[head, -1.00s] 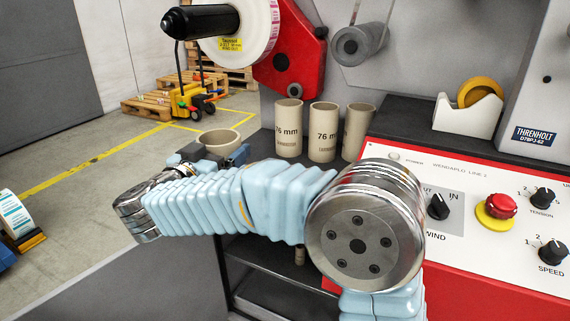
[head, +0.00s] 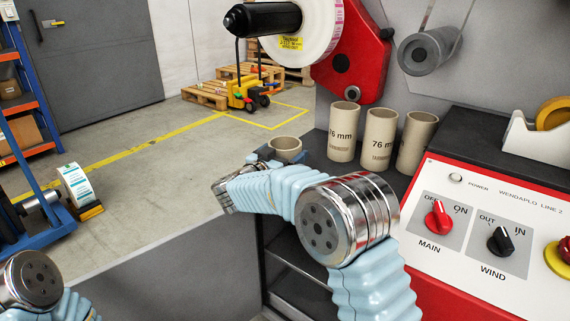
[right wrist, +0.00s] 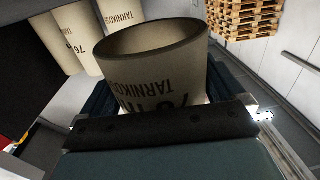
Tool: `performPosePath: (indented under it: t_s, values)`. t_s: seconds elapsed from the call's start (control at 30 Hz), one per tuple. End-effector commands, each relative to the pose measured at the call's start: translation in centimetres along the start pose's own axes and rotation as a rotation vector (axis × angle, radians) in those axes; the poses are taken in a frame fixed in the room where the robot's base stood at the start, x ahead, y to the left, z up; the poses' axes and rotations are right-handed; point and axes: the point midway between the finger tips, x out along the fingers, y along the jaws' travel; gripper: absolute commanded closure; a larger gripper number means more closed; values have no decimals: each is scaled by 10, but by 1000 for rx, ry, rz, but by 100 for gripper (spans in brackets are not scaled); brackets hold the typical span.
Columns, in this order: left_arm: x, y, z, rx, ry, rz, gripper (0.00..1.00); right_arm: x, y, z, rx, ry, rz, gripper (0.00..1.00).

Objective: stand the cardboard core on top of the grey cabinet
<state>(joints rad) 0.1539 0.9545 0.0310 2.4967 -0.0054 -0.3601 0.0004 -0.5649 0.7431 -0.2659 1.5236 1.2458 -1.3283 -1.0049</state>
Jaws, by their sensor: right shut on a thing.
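The cardboard core (head: 286,146) is a beige tube held by my right gripper (head: 268,157), left of the standing cores. In the right wrist view the core (right wrist: 155,75) stands up from between the jaws, with its open end and printed lettering showing. My right gripper is shut on it; the wrist and forearm partly hide the jaws in the head view. The grey cabinet (head: 185,265) appears as a plain grey surface at the lower left, below and left of the held core. Its surface looks bare. Only part of my left arm shows at the lower left; its gripper is outside the view.
Several similar cores (head: 380,140) stand on the dark ledge beside the red and white control panel (head: 490,230). A label roll (head: 310,30) on a black spindle (head: 262,19) hangs above. A dark open shelf (head: 300,280) lies below. Floor shows beyond the cabinet.

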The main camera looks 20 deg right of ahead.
Motion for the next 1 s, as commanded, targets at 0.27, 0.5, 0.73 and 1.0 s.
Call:
performPosePath:
  t_s: [0.27, 0.5, 0.73, 1.0]
  values:
    - [0, 0, 0, 0, 0, 0, 64, 4, -2, 36, -2, 1, 0, 36]
    - [1, 0, 0, 0, 0, 0, 64, 4, -2, 37, -1, 0, 0, 36]
    - [2, -1, 0, 0, 0, 0, 64, 4, -2, 39, -1, 0, 0, 0]
    - [2, -1, 0, 0, 0, 0, 64, -4, -3, 37, -1, -1, -3, 0]
